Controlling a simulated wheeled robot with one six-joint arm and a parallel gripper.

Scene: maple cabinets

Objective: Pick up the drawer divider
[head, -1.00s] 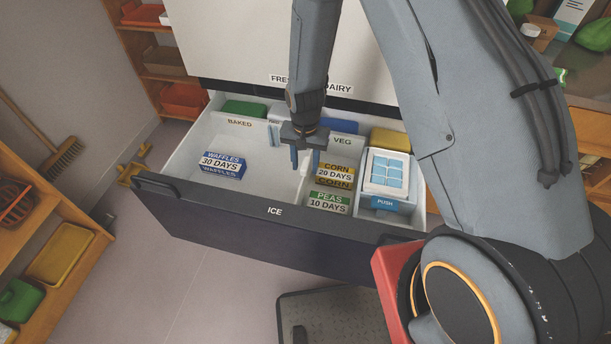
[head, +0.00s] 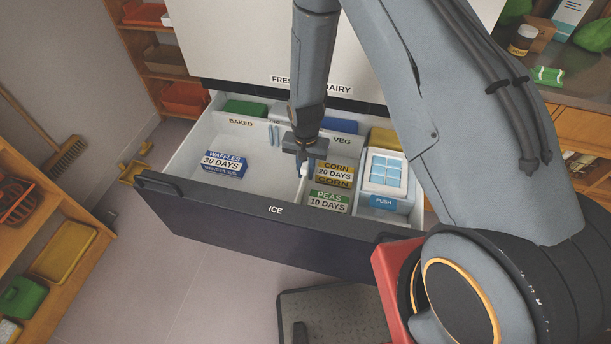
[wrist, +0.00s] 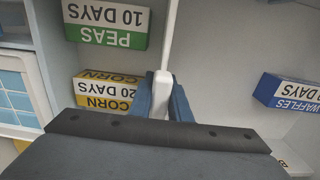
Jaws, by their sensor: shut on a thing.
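The drawer divider is a thin white upright wall in the open freezer drawer, between the waffles side and the corn and peas side. In the wrist view the divider (wrist: 168,45) runs up from my gripper (wrist: 162,98), whose blue fingers are shut on its thicker white block. In the head view my gripper (head: 304,166) is low in the drawer at the divider, left of the corn box. The divider (head: 301,188) is partly hidden there by the gripper. It still stands in the drawer; I cannot tell whether it is lifted at all.
The drawer (head: 190,217) holds a waffles box (head: 224,164) on the left, a corn box (head: 334,174) and a peas box (head: 328,201) close right of the divider, and an ice tray unit (head: 385,180) at the right. Free floor lies around the waffles box.

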